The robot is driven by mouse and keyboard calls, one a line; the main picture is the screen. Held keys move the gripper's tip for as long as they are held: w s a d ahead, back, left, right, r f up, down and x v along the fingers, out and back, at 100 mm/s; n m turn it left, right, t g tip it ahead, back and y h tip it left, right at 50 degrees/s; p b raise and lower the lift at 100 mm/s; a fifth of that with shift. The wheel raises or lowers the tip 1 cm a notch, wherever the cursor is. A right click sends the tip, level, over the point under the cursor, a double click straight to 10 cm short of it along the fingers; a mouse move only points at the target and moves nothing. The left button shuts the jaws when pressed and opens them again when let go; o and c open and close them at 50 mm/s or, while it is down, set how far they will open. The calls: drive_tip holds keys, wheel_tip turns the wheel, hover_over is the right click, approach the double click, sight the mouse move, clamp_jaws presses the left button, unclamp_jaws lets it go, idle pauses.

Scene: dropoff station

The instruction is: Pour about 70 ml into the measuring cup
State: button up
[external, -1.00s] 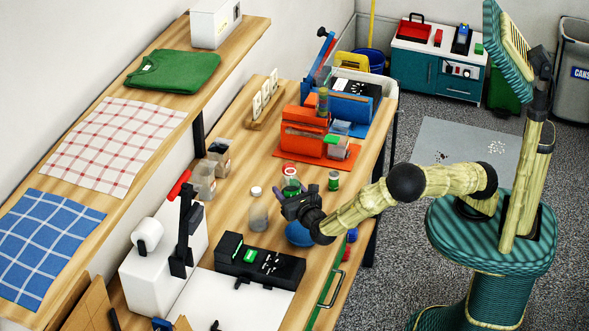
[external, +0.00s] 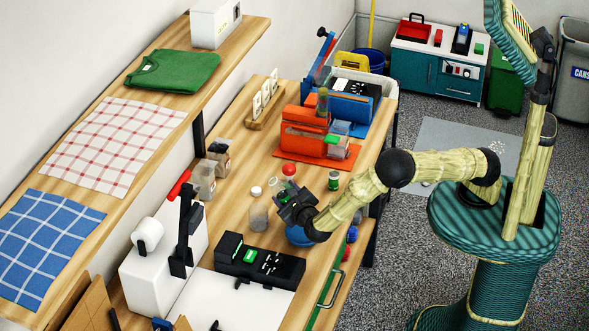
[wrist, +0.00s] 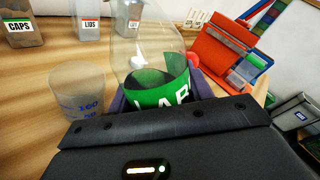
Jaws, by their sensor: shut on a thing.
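My gripper (external: 292,207) is shut on a clear bottle (wrist: 150,50) with a green label lettered in white; dark contents show behind the label in the wrist view. The bottle stands between the dark fingers, its top near the upper picture edge. In the external view the gripper mostly hides it. The clear measuring cup (wrist: 80,92) with blue markings stands on the table to the left of the bottle in the wrist view. In the external view the cup (external: 258,217) is just left of my gripper. I cannot tell how much it holds.
A black device (external: 259,262) stands nearer the front. Labelled bins (wrist: 18,25) and an orange rack (wrist: 225,57) stand farther back.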

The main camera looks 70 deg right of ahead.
drive_tip(key=shift+w+r+n, duration=0.1)
drive_tip(key=shift+n, duration=0.2)
drive_tip(key=shift+s+d+f+n+g+p, duration=0.15)
drive_tip(key=shift+s+f+n+g+p, duration=0.1)
drive_tip(key=shift+n+g+p, duration=0.4)
drive_tip(key=n, duration=0.1)
drive_tip(key=s+f+n+p, duration=0.1)
drive_tip(key=shift+d+n+g, duration=0.35)
drive_tip(key=shift+s+d+f+n+h+p, duration=0.15)
drive_tip(key=shift+s+n+h+p, duration=0.15)
drive_tip(key=shift+n+p, duration=0.4)
drive_tip(key=shift+w+r+g+p, duration=0.1)
drive_tip(key=shift+r+g+p, duration=0.2)
drive_tip(key=shift+p, duration=0.05)
drive_tip(key=shift+r+n+p, duration=0.15)
drive_tip(key=shift+n+p, duration=0.25)
drive_tip(key=shift+w+a+r+n+p, duration=0.2)
drive_tip(key=shift+r+n+p, duration=0.1)
drive_tip(key=shift+p, duration=0.4)
drive_tip(key=shift+n+g+p, duration=0.4)
drive_tip(key=shift+n+p, duration=0.1)
drive_tip(key=shift+p, duration=0.15)
drive_tip(key=shift+s+d+f+h, duration=0.1)
drive_tip(key=shift+s+d+h, duration=0.2)
drive_tip(key=shift+s, duration=0.15)
